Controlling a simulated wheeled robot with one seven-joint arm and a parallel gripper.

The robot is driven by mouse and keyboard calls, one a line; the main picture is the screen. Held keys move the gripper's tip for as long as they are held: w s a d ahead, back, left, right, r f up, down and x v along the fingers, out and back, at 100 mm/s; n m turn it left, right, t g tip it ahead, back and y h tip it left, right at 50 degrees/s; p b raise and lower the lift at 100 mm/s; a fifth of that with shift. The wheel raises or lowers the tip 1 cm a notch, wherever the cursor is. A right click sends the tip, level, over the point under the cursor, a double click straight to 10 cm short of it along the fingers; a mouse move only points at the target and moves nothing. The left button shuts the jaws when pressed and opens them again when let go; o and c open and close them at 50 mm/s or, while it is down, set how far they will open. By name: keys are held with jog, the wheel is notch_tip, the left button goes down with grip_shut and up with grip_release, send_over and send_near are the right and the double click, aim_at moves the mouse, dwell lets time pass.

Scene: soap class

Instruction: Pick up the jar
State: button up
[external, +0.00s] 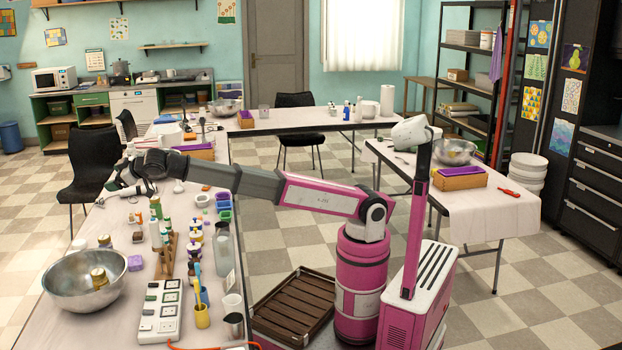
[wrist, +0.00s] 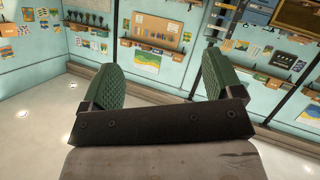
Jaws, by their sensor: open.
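Several small jars are on the long left table in the external view. A gold-lidded jar (external: 99,278) sits inside the metal bowl (external: 62,287), and another gold-lidded jar (external: 104,241) stands just behind the bowl. Jars with purple and yellow parts (external: 195,243) stand to the right of the wooden rack. I cannot tell which jar the task means. My gripper (external: 115,186) is over the far part of this table, beyond the bowl and these jars. In the wrist view my gripper (wrist: 167,70) is open, its green pads apart with nothing between them. No jar shows there.
A wooden rack (external: 167,256) with bottles, a white power strip (external: 162,311), a clear bottle (external: 223,248) and cups crowd the near table. A purple block (external: 135,263) lies beside the bowl. The wrist view faces walls with pictures and shelves.

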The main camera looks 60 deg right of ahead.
jog(key=w+d+r+n+t+y, duration=0.1)
jog(key=w+d+r+n+t, duration=0.25)
jog(key=w+d+n, duration=0.55)
jog(key=w+d+r+n+t, duration=0.35)
jog(key=w+d, duration=0.25)
jog(key=d, duration=0.6)
jog(key=w+d+f+n+g+y, duration=0.1)
jog(key=w+d+f+n+y, duration=0.25)
jog(key=d+n, duration=0.75)
jog(key=w+d+f+n+g+h, duration=0.2)
jog(key=w+d+f+n+g, duration=0.15)
jog(key=d+f+n, duration=0.5)
send_near(159, 200)
jog(key=shift+w+a+f+t, duration=0.4)
jog(key=shift+w+f, duration=0.2)
jog(key=shift+w, duration=0.25)
jog(key=shift+w+a+f, duration=0.2)
jog(key=shift+w, duration=0.15)
jog(key=x, duration=1)
jog(key=shift+w+r, duration=0.1)
jog(key=shift+r, duration=0.2)
jog(key=c, duration=1.2)
